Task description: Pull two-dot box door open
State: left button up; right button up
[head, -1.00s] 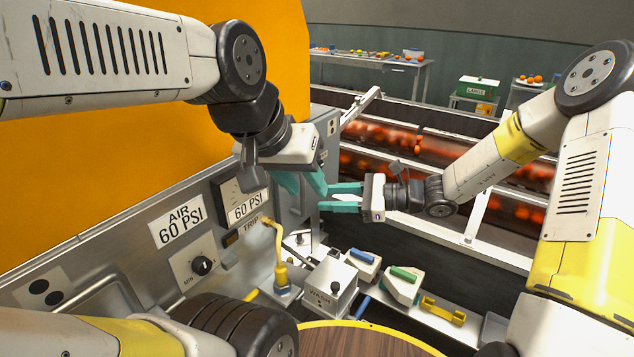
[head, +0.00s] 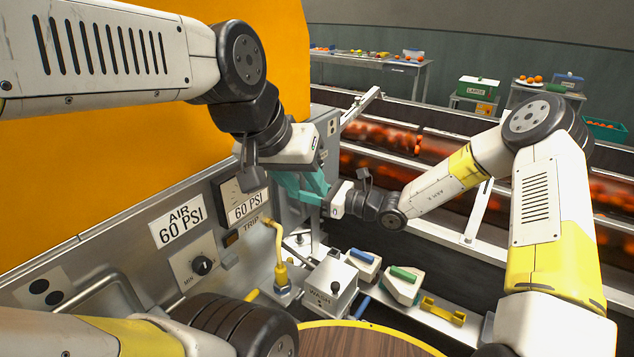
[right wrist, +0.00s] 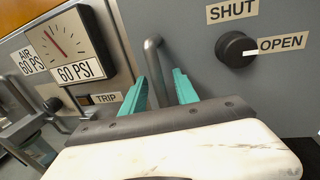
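The grey box with a two-dot label (head: 332,127) stands at the far end of the machine panel. In the right wrist view its grey front (right wrist: 215,85) carries a bar handle (right wrist: 153,62) and a black knob (right wrist: 235,49) whose white mark is toward OPEN. My right gripper (right wrist: 160,92) is open, with one teal finger on each side of the bar; whether they touch it is unclear. My left gripper (head: 302,182) is open beside the box front, and its teal fingers overlap the right fingers in the head view. The handle is hidden there.
The panel beside the box has a 60 PSI gauge (right wrist: 68,38) and a yellow hose (head: 280,262). Below are the WASH box (head: 329,288), a green-handled block (head: 402,285) and a yellow bracket (head: 443,311). Orange-filled rollers (head: 440,155) run behind my right arm.

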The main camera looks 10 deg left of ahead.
jog(key=shift+c, duration=0.5)
grip_shut()
dwell(1.0)
